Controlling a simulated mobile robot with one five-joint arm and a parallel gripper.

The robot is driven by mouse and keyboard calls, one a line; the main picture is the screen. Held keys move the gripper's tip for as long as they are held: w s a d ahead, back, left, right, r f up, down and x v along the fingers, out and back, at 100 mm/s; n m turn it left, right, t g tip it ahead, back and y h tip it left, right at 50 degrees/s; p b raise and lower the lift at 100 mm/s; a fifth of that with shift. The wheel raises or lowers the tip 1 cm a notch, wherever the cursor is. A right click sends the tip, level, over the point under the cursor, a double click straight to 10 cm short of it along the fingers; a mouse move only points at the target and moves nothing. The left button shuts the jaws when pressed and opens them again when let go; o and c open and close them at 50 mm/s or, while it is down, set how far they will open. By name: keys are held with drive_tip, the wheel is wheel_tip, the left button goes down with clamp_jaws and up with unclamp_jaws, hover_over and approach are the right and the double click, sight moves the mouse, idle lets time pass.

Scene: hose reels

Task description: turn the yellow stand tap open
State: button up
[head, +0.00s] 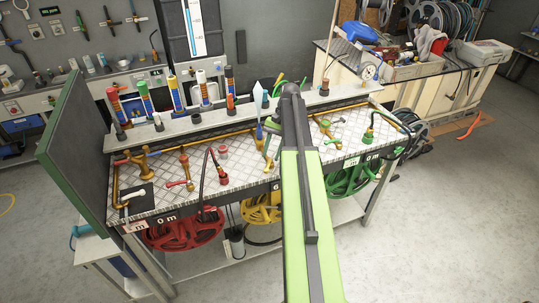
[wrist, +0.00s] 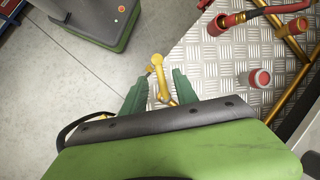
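The yellow stand tap (wrist: 157,62) shows in the wrist view as a slim yellow lever with a rounded end. It lies between the two dark green fingers of my gripper (wrist: 159,84), with a gap on each side. My gripper is open around it, and I see no finger touching it. The tap's lower part is hidden by my gripper body. In the head view my green arm covers much of this spot. A bit of yellow (head: 268,161) and a green finger show just left of the arm.
A red tap (head: 180,183) and red-ended hose stand to the left on the checker-plate bench (head: 150,200). A red-topped fitting (wrist: 259,78) is close by in the wrist view. A green tap (head: 328,146) stands right. Red (head: 185,232), yellow (head: 262,210) and green (head: 350,180) reels hang below.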

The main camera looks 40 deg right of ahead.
drive_tip(key=p+v, duration=0.5)
drive_tip(key=v, duration=0.3)
drive_tip(key=shift+p, duration=0.3)
drive_tip(key=shift+a, duration=0.1)
